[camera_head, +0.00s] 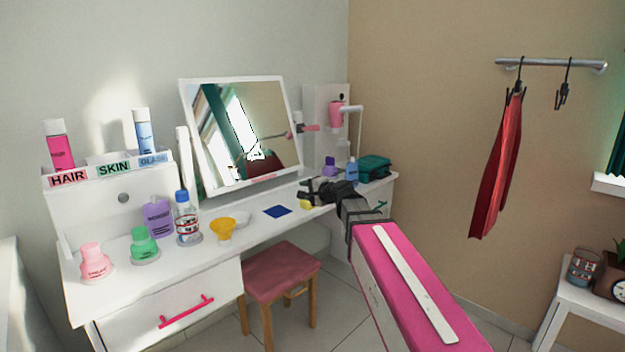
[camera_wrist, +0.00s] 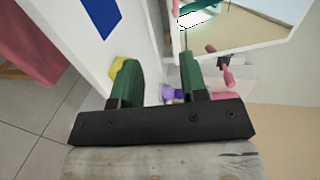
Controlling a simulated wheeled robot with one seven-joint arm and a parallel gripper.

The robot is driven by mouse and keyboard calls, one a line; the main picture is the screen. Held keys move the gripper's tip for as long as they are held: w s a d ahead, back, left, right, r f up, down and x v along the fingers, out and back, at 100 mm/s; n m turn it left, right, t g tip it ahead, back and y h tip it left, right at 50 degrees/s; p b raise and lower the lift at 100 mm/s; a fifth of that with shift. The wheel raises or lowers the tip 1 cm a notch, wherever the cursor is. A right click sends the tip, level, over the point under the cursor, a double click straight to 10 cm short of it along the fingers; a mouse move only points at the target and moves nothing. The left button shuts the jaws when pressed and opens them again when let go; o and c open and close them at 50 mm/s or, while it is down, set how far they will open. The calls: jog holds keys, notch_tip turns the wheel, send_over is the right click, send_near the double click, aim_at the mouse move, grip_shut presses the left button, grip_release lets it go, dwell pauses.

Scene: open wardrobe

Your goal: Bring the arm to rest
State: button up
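My arm (camera_head: 412,290) reaches from the lower right over the white dressing table (camera_head: 255,225). My gripper (camera_head: 306,189) is over the table's right part, in front of the tilted mirror (camera_head: 245,130). In the wrist view its two green fingers (camera_wrist: 158,68) stand wide apart with nothing held between them. A small yellow thing (camera_head: 305,204) is just below the gripper in the head view; in the wrist view it shows beside the left finger (camera_wrist: 118,68). I cannot tell whether they touch.
A blue square (camera_head: 277,211) and a yellow bowl (camera_head: 226,229) lie left of the gripper. Bottles, a teal case (camera_head: 374,168) and a hair dryer holder (camera_head: 337,115) stand behind. A pink stool (camera_head: 280,270) is below. Red clothing (camera_head: 497,165) hangs at right.

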jog(key=s+d+f+n+g+h, duration=0.3)
jog(key=s+d+f, duration=0.4)
jog(key=f, duration=0.3)
jog(key=s+d+f+n+g+h, duration=0.3)
jog(key=s+d+f, duration=0.4)
jog(key=f, duration=0.4)
jog(key=s+d+f+n+g+h, duration=0.3)
jog(key=s+d+f+g+h, duration=0.2)
jog(key=s+d+f, duration=0.2)
notch_tip(320, 180, down, 4)
jog(key=shift+s+d+f, duration=0.15)
jog(key=shift+s, duration=0.95)
